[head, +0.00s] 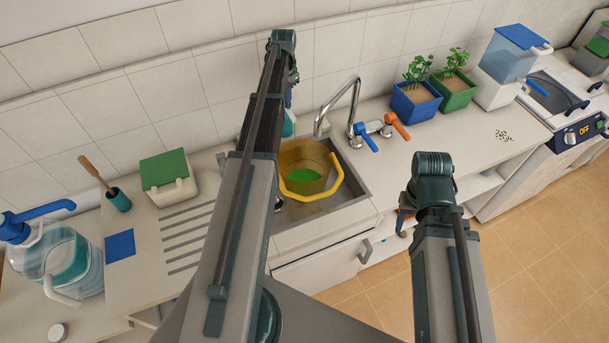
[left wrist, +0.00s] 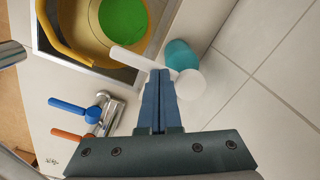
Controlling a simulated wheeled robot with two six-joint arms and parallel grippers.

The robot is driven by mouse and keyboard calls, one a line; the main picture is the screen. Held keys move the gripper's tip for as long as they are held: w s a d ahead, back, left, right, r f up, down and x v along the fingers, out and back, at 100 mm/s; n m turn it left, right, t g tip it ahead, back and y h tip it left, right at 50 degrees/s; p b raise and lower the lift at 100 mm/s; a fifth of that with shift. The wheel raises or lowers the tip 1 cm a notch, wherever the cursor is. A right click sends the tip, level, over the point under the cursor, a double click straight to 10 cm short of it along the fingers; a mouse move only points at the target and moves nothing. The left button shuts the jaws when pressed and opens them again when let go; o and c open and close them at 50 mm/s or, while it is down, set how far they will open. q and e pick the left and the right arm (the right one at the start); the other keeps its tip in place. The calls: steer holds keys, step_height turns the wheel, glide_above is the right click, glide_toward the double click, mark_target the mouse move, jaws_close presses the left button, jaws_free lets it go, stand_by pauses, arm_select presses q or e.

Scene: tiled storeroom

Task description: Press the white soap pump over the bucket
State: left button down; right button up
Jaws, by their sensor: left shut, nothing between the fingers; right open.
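The yellow bucket (head: 328,188) stands in the sink with green liquid in its bottom; it also shows in the left wrist view (left wrist: 85,50). The white soap pump (left wrist: 189,84) tops a teal bottle (left wrist: 181,54), and its spout points toward the bucket. In the head view the teal bottle (head: 290,127) is mostly hidden behind my left arm. My left gripper (head: 289,99) is shut and empty. Its fingertips (left wrist: 158,72) overlap the pump's spout and head in the wrist view; I cannot tell if they touch. My right gripper (head: 404,222) is open and empty, before the counter front.
The faucet (head: 350,105) with blue and orange handles stands behind the sink, right of the bucket. Tiled wall is close behind the soap bottle.

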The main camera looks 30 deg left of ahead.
arm_select(q)
step_height(320, 180, up, 8)
steer(key=p, duration=0.8)
stand_by(0.4)
